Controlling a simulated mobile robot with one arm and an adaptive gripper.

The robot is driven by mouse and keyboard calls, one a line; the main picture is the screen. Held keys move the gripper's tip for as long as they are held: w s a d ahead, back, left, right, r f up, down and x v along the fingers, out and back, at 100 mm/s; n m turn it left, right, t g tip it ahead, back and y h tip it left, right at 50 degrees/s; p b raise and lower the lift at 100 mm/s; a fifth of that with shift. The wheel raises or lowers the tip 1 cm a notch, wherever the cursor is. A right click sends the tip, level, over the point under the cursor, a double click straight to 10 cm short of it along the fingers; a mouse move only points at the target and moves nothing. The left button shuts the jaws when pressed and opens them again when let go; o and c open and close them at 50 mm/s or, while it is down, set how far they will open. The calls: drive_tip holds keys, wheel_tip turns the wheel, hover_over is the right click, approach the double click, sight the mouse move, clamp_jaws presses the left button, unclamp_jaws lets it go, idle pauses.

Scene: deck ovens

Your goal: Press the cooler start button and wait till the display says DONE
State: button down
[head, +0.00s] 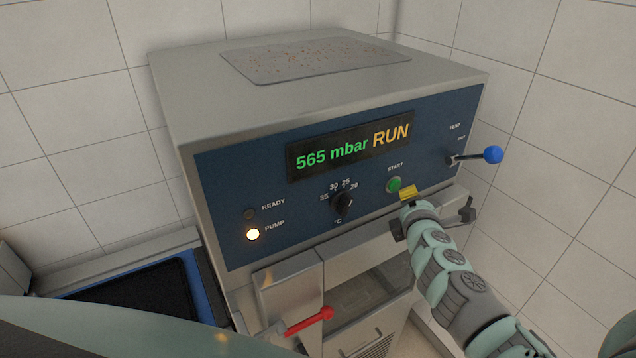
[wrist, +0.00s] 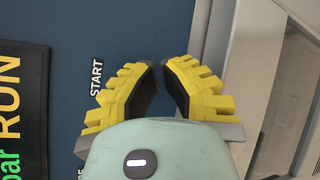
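The cooler (head: 300,80) is a steel box with a blue front panel. Its display (head: 350,146) reads "565 mbar RUN" in the head view; the wrist view shows part of the display (wrist: 22,110) turned sideways. The green START button (head: 393,184) sits on the panel right of the dial. The yellow fingertips of my gripper (head: 408,192) are just below and right of the button. In the wrist view my gripper (wrist: 160,72) has its two yellow fingers close together at the tips with a narrow gap. The button is hidden in the wrist view.
The PUMP lamp (head: 253,234) is lit and the READY lamp (head: 249,214) is dark. A black dial (head: 342,202) is mid-panel. A blue-knobbed vent lever (head: 492,154) sticks out at the right. A red-ended handle (head: 326,313) juts out below. Tiled walls stand close behind and right.

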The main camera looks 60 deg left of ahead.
drive_tip(key=d, duration=0.5)
drive_tip(key=shift+s, duration=0.2)
idle(0.7)
